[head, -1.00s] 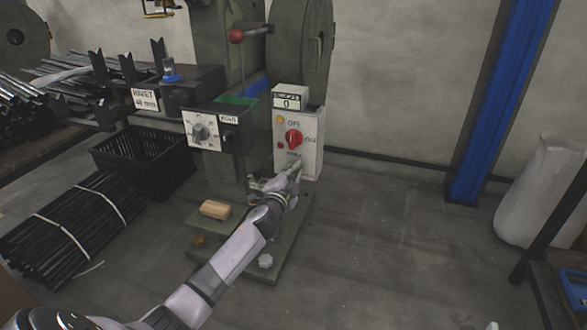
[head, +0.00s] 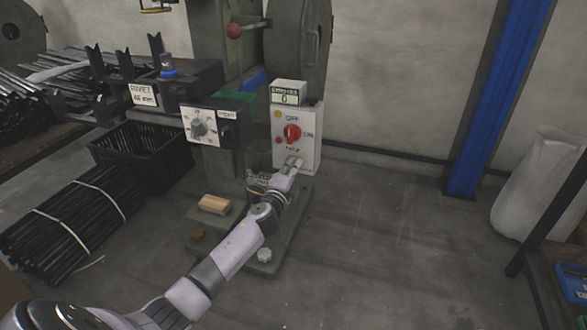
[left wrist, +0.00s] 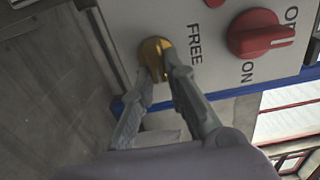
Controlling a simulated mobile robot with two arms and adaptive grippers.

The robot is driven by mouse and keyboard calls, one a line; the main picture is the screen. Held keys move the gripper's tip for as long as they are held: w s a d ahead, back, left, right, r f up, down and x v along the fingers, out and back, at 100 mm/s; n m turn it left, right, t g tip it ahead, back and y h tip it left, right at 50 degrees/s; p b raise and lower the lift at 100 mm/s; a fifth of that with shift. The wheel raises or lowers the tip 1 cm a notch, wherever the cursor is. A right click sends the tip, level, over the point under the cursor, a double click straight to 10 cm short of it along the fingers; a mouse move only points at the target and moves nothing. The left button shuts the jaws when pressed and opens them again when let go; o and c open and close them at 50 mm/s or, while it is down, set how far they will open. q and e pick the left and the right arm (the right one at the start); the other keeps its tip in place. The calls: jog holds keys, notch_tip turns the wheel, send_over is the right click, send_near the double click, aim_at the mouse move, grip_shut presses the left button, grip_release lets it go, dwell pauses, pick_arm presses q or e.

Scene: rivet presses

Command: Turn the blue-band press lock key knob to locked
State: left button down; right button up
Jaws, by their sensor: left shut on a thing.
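The press with a blue band (head: 255,83) stands at the back centre, with a white control box (head: 311,139) on its right side. In the left wrist view, a brass-yellow knob (left wrist: 153,50) sits on the white panel beside the printed word FREE. My left gripper (head: 294,163) reaches the lower part of the box. In the left wrist view, my left gripper (left wrist: 162,70) is shut on the yellow knob, one finger on each side. The fingers hide part of the knob, so its exact angle is hard to tell. My right gripper is not in view.
A red selector (head: 292,133) marked OFF and ON sits just above my gripper; it also shows in the left wrist view (left wrist: 258,35). A dark dial box (head: 218,122), black crate (head: 140,153) and rod bundle (head: 75,210) are left.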

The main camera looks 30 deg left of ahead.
pick_arm(q)
jog(key=shift+f, duration=0.1)
jog(key=c, duration=1.6)
grip_release()
jog(key=v, duration=1.2)
jog(key=shift+d, duration=0.1)
